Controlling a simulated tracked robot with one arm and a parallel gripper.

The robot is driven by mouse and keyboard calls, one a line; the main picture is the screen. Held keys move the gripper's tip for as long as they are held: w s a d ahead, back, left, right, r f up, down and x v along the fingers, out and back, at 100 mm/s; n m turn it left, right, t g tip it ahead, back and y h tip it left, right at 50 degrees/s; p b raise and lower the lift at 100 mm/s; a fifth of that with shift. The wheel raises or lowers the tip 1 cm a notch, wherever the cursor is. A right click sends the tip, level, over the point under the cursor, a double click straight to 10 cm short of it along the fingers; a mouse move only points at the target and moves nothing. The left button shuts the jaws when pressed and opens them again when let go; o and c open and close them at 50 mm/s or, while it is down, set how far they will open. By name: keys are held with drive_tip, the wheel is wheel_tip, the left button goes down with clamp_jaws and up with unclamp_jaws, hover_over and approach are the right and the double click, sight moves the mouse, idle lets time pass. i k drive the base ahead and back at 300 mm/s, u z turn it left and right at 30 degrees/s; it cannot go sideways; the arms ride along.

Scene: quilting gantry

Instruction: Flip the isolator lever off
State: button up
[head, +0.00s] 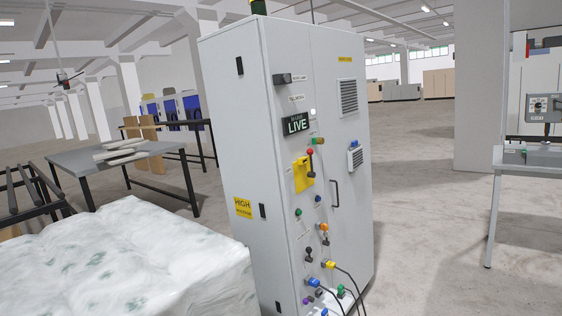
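A tall grey electrical cabinet (285,170) stands in the middle of the view. On its front is a lever with a red knob (310,152), in front of a yellow plate (301,177). The lever's knob is at the top of its shaft. It looks like the isolator lever, but I cannot read a label on it. Above it a dark display (296,124) reads LIVE. My gripper is not in view, so its state and its distance from the lever do not show.
Black handle (283,79) and several coloured plugs and cables (332,265) are on the cabinet front. A wrapped white bale (120,262) blocks the lower left. A grey table (105,160) stands behind it. Another table (530,170) is at right. Concrete floor between is open.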

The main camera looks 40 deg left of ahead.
sight(310, 152)
drive_tip(key=u, duration=0.25)
drive_tip(key=i, duration=0.7)
drive_tip(key=u, duration=0.5)
drive_tip(key=k, duration=0.65)
drive_tip(key=z, duration=0.45)
drive_tip(key=i, duration=1.75)
drive_tip(key=u, duration=0.7)
